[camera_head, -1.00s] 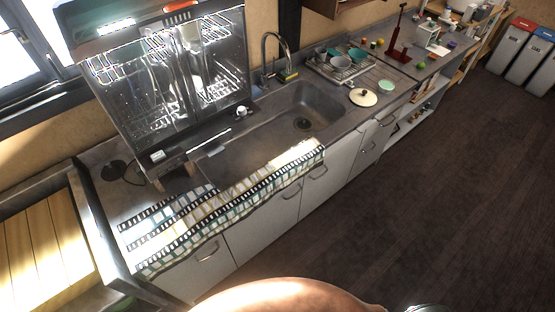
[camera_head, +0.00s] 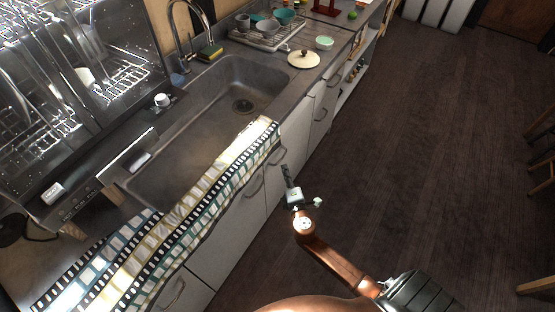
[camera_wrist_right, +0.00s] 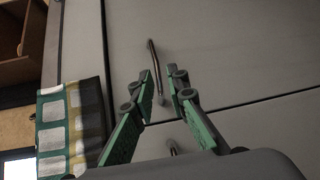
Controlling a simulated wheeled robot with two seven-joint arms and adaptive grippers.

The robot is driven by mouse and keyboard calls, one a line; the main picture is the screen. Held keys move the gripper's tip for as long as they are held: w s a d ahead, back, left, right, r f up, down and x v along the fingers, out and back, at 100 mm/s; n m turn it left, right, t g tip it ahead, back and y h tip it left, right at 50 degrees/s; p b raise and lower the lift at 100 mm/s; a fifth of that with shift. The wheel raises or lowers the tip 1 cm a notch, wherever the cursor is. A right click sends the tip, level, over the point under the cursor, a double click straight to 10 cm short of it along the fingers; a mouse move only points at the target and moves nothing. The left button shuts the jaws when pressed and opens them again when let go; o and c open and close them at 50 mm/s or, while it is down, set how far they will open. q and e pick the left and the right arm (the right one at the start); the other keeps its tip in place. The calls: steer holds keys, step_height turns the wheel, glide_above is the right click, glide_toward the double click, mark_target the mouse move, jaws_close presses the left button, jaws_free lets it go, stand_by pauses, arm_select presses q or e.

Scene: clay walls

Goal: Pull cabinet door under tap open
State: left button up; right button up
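The tap (camera_head: 186,45) rises behind the sink basin (camera_head: 215,100). White cabinet doors run below the counter, including a wide door (camera_head: 222,245) with a bar handle (camera_head: 257,185) and a narrower door (camera_head: 282,180) to its right with a handle (camera_head: 277,158). All look shut. My right gripper (camera_head: 286,169) is close to the narrower door's handle. In the right wrist view my right gripper (camera_wrist_right: 160,73) is open, with a metal handle (camera_wrist_right: 158,85) showing between its fingertips. I cannot tell whether the fingers reach around it. My left gripper is not in view.
A patterned cloth (camera_head: 190,215) hangs over the counter's front edge and also shows in the right wrist view (camera_wrist_right: 72,125). An open dishwasher-like rack unit (camera_head: 95,80) stands left of the sink. Open dark floor (camera_head: 420,130) lies to the right; stools stand at the far right.

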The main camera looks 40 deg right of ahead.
mark_target(282, 158)
steer(key=x, duration=0.2)
steer(key=b+x, duration=0.1)
steer(key=x, duration=0.4)
steer(key=shift+w+d+r+b, duration=0.15)
steer(key=shift+w+r+b, duration=0.15)
steer(key=shift+w, duration=0.05)
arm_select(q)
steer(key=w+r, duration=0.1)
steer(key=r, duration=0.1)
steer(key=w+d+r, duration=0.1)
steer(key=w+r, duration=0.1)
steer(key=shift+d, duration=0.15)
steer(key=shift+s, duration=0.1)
arm_select(e)
jaws_close()
steer(key=shift+s+f, duration=0.1)
steer(key=shift+s, duration=0.05)
